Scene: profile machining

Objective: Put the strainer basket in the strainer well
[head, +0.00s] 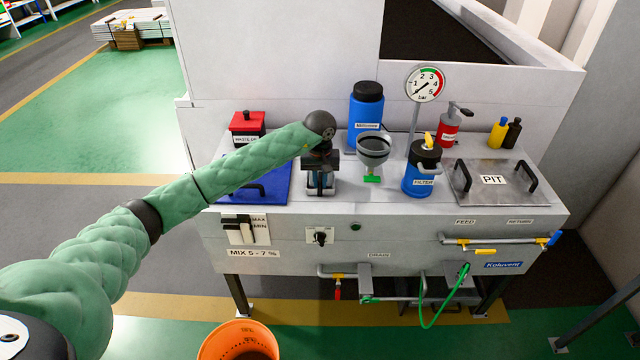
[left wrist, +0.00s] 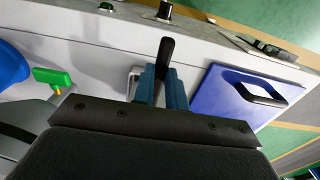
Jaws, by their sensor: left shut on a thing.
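My left gripper (head: 320,188) is over the front left part of the machine's top, just right of a blue plate with a black handle (head: 238,192). In the left wrist view its blue-grey fingers (left wrist: 163,88) are shut on a black handle-like piece (left wrist: 167,50). Whether this belongs to the strainer basket I cannot tell. A pale metal edge (left wrist: 133,82) shows beside the fingers. The blue plate (left wrist: 228,92) lies to the right there. The basket's body and the strainer well cannot be made out; the gripper hides the area beneath it. My right gripper is not in view.
A grey funnel (head: 373,146) with a green tag stands right of the gripper, a blue bottle (head: 366,110) behind. A filter (head: 422,175), a gauge (head: 425,85) and the pit cover (head: 470,190) stand further right. A red-lidded box (head: 248,122) is behind the plate. An orange bucket (head: 210,350) is on the floor.

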